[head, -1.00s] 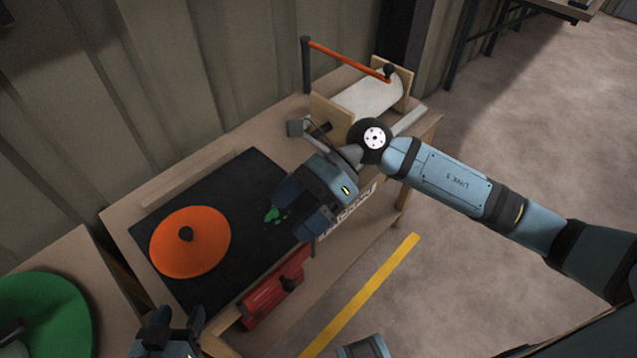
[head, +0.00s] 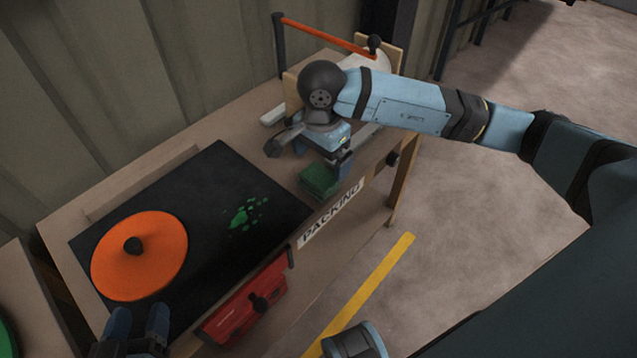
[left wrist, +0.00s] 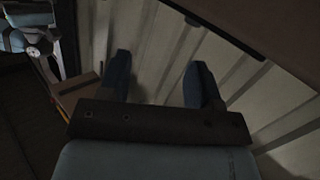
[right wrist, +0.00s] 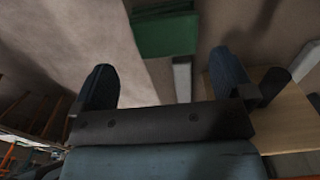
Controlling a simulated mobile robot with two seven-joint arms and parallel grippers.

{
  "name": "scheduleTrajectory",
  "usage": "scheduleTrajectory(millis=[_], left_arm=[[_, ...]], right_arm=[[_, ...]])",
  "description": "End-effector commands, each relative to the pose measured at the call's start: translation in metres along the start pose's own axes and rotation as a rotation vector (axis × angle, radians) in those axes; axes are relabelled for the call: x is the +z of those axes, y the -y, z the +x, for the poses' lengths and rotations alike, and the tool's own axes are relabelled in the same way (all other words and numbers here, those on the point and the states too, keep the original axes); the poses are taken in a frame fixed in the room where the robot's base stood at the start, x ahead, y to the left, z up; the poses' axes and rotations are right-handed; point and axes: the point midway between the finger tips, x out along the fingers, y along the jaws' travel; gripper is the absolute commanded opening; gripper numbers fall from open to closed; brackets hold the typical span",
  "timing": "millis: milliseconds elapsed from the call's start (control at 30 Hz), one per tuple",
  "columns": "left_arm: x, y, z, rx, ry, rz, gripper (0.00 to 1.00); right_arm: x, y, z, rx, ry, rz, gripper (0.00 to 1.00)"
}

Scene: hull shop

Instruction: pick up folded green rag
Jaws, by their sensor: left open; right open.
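The folded green rag (head: 319,180) lies on the wooden packing bench (head: 225,125), near its front edge and right of the black mat (head: 200,215). In the right wrist view the rag (right wrist: 165,33) shows at the top, ahead of the fingers. My right gripper (head: 335,165) is just above and behind the rag in the head view. In the right wrist view its fingers (right wrist: 172,85) are spread with nothing between them. My left gripper (head: 140,325) is open and empty at the lower left, by the mat's near corner. In the left wrist view its fingers (left wrist: 160,82) face the corrugated wall.
An orange disc (head: 150,255) with a dark knob and green splotches (head: 245,213) are on the mat. A roll holder with an orange bar (head: 325,33) stands at the back right. A red box (head: 245,305) is at the bench front.

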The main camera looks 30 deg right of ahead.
Motion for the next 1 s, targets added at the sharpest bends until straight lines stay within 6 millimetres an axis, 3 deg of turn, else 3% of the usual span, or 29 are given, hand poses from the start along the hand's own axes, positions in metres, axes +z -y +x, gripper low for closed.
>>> scheduleTrajectory(millis=[100, 333, 600, 733, 867, 1000], left_arm=[[-0.005, -0.002, 0.001, 0.009, -0.03, -0.003, 0.58], [-0.009, -0.005, 0.002, 0.018, -0.056, -0.008, 0.58], [-0.026, -0.015, 0.004, 0.056, -0.16, -0.028, 0.58], [-0.042, -0.019, 0.002, 0.071, -0.204, -0.024, 0.58], [-0.043, -0.019, 0.003, 0.076, -0.204, -0.016, 0.58], [-0.039, -0.018, 0.003, 0.075, -0.194, -0.015, 0.58]], right_arm=[[0.0, 0.0, 0.015, 0.001, 0.001, 0.001, 1.0], [0.001, 0.001, 0.028, 0.0, 0.002, 0.001, 1.0], [0.0, 0.005, 0.067, 0.002, 0.002, 0.001, 1.0], [0.0, 0.005, 0.071, -0.001, 0.002, 0.001, 1.0], [0.0, 0.005, 0.07, -0.001, 0.002, 0.001, 1.0], [0.0, 0.005, 0.07, -0.001, 0.002, 0.001, 0.7]])
